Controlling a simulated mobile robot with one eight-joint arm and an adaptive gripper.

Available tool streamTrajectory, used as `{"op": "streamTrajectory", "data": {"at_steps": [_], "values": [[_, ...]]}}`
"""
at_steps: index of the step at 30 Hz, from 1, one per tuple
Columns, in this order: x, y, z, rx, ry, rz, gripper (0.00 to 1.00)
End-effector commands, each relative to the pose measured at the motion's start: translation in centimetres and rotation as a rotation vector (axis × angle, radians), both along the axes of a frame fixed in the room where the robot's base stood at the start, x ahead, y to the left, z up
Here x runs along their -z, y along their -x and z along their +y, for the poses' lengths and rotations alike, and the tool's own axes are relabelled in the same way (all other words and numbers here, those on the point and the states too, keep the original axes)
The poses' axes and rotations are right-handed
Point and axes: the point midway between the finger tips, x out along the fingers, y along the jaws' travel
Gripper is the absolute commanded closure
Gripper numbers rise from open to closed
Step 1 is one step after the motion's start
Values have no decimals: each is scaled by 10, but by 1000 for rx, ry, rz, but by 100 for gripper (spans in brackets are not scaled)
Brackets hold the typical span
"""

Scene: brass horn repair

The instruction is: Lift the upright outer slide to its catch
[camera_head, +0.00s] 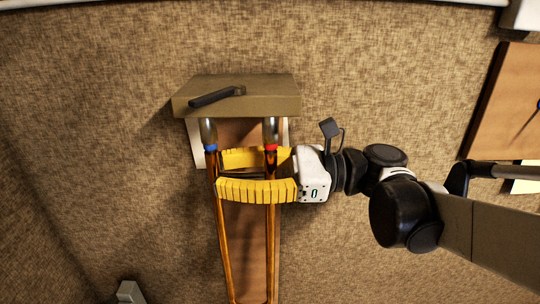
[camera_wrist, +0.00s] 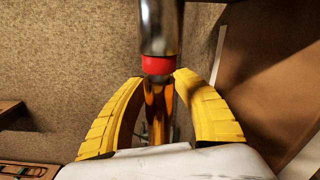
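The upright slide has two brass tubes, one with a red band (camera_head: 271,147) and one with a blue band (camera_head: 210,148). The brass outer slide (camera_head: 271,235) hangs below the bands. My gripper (camera_head: 222,172) reaches in from the right, its yellow fingers on either side of the red-banded tube. The wrist view shows the brass tube (camera_wrist: 158,105) between the fingers (camera_wrist: 160,75), just below the red band (camera_wrist: 158,65). Gaps show beside the tube, so the fingers look open. Contact at the tips is unclear. A dark lever, perhaps the catch (camera_head: 217,96), lies on the block above.
The olive block (camera_head: 275,90) overhangs the tubes close above my fingers. A brown backing board (camera_head: 252,255) stands behind the slide. A grey object (camera_head: 130,292) is at the bottom left. A brown panel (camera_head: 505,110) is at the right. The left side is clear.

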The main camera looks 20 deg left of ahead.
Motion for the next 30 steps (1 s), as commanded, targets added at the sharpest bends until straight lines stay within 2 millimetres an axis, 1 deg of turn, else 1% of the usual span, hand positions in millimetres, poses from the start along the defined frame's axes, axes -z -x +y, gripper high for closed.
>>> {"op": "streamTrajectory", "data": {"at_steps": [2, 5, 8, 12, 15, 18, 21, 24, 30], "values": [[0, -1, -3, 1, 1, 0, 67], [0, -5, -14, 3, 0, 0, 67], [0, -12, -33, 5, 1, 0, 67], [0, -22, -65, 6, 0, 0, 67], [0, -28, -84, 4, 0, 0, 67], [0, -33, -100, 4, -1, 0, 67], [0, -35, -109, 2, 0, 0, 67], [0, -37, -114, 2, 0, 0, 67], [0, -37, -115, 0, 0, 0, 67]]}}
